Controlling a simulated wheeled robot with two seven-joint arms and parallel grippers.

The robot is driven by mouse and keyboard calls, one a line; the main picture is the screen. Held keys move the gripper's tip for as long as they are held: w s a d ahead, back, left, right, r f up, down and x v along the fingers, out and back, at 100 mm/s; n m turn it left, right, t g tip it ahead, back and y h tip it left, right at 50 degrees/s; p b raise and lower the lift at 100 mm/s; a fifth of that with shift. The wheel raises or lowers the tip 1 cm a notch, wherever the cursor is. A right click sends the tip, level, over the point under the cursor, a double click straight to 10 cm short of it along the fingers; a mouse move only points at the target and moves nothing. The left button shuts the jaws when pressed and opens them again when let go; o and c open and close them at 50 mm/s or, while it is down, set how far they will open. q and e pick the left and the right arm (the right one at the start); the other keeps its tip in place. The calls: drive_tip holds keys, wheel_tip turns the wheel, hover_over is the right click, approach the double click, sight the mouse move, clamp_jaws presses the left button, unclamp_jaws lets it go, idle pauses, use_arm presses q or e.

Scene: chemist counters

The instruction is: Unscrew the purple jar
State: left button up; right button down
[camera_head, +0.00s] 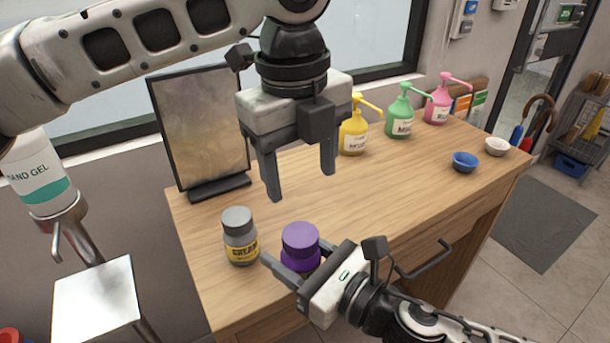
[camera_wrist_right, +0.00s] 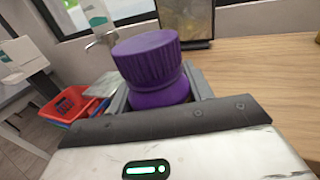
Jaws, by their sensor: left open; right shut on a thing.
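The purple jar (camera_head: 300,243) stands upright on the wooden counter near its front edge, with its ridged purple lid on top. It fills the middle of the right wrist view (camera_wrist_right: 148,70). My right gripper (camera_head: 290,268) is shut on the jar's body, below the lid, one finger on each side. My left gripper (camera_head: 300,187) is open and empty, pointing down above the counter, higher than the jar and roughly over it in the picture. The jar's lower body is partly hidden by the right gripper.
A grey-lidded jar (camera_head: 240,238) stands just left of the purple jar. A dark framed panel (camera_head: 200,125) stands behind. Yellow (camera_head: 353,132), green (camera_head: 399,118) and pink (camera_head: 438,106) pump bottles line the back. Blue (camera_head: 466,162) and white (camera_head: 497,146) bowls sit at right. The counter's middle (camera_head: 390,180) is clear.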

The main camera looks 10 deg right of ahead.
sight(305, 233)
use_arm(q)
drive_tip(key=shift+s+f+m+y, duration=0.3)
drive_tip(key=shift+s+f+m, duration=0.15)
drive_tip(key=shift+s, duration=0.4)
wheel_tip(305, 233, down, 8)
drive_tip(key=shift+r, duration=0.1)
